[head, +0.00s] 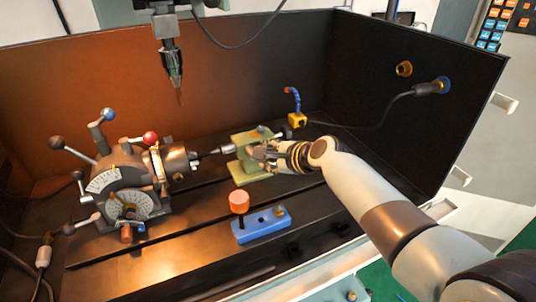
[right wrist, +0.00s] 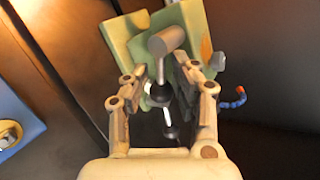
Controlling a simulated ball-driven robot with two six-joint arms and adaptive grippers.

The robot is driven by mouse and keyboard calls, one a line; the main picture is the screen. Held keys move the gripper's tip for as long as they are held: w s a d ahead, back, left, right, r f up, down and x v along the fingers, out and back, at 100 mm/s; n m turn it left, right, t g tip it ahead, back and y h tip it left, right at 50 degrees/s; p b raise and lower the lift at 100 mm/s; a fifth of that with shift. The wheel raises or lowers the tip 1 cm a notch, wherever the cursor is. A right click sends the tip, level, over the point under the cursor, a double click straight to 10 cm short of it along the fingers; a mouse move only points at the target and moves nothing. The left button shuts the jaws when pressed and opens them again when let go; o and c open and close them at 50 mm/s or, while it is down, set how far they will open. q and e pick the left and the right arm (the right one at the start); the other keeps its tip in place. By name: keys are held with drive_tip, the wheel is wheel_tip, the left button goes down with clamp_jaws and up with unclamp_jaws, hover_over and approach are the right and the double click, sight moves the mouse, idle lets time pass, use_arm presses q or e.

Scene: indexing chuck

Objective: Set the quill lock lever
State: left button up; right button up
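The green tailstock (head: 243,158) stands on the slotted table, right of the dividing head. It also shows in the right wrist view (right wrist: 120,42). There, a grey T-shaped metal part (right wrist: 167,42) with a short stem stands against it, and a small bright-ended rod (right wrist: 168,125) lies below; I cannot tell for sure which is the quill lock lever. My right gripper (head: 258,152) is at the tailstock's right side. In the wrist view my right gripper (right wrist: 166,78) is open, its fingers on either side of these parts with visible gaps. My left gripper is not in view.
The dividing head (head: 125,180) with several ball-ended levers stands at left. A spindle tool (head: 173,65) hangs above. A blue block with a red knob (head: 262,226) sits in front of the tailstock. A blue coolant hose (head: 293,97) on a yellow base stands behind. Dark walls enclose the table.

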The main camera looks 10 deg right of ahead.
drive_tip(key=o, duration=0.4)
drive_tip(key=shift+s+a+f, duration=0.15)
drive_tip(key=shift+r, duration=0.25)
drive_tip(key=v, duration=1.1)
drive_tip(key=shift+s+r, duration=0.25)
drive_tip(key=shift+s, duration=0.05)
